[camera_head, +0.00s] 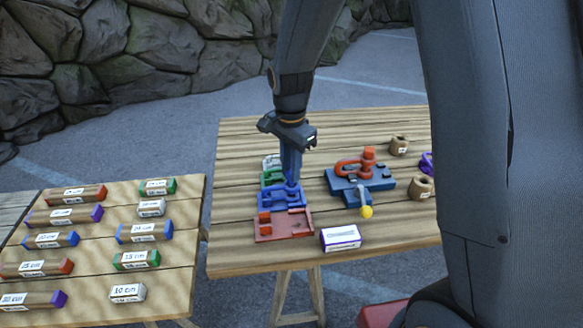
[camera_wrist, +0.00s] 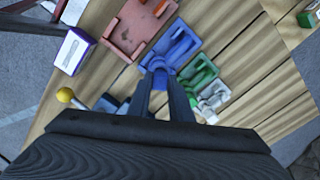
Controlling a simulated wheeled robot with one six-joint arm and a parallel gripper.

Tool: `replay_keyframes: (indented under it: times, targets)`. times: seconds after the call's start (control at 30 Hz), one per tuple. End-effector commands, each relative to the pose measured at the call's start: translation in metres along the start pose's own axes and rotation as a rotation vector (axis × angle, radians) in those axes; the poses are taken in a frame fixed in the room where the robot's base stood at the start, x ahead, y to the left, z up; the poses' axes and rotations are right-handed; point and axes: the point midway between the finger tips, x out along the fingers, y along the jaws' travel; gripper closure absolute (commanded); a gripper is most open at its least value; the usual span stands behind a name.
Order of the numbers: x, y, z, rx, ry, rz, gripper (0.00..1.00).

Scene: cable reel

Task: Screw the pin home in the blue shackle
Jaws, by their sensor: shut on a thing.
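My gripper (camera_head: 291,182) points straight down at the blue tray (camera_head: 270,200) on the middle table. Its fingers are closed on a blue part that I take to be the blue shackle (camera_wrist: 159,66), at the near edge of the tray in the wrist view. The blue tray also shows in the wrist view (camera_wrist: 186,50). The fingers hide part of the shackle, and I cannot make out its pin or whether it is clear of the tray. A blue fixture (camera_head: 378,184) stands to the right, with an orange shackle (camera_head: 349,168) and an orange upright piece on it.
A red tray (camera_head: 290,234) lies in front of the blue one; green (camera_head: 268,178) and white trays lie behind. A yellow ball (camera_head: 366,212) sits at the fixture's front. A white-and-purple box (camera_head: 340,238) and brown cups (camera_head: 421,187) stand nearby. The left table holds several labelled blocks.

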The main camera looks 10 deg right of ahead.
Motion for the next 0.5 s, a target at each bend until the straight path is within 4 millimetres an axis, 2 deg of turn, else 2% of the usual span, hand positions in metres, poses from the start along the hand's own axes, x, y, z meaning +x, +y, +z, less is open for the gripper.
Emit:
replay_keyframes:
  times: [0.5]
  targets:
    - [0.0085, 0.0002, 0.0001, 0.000, 0.000, 0.001, 1.00]
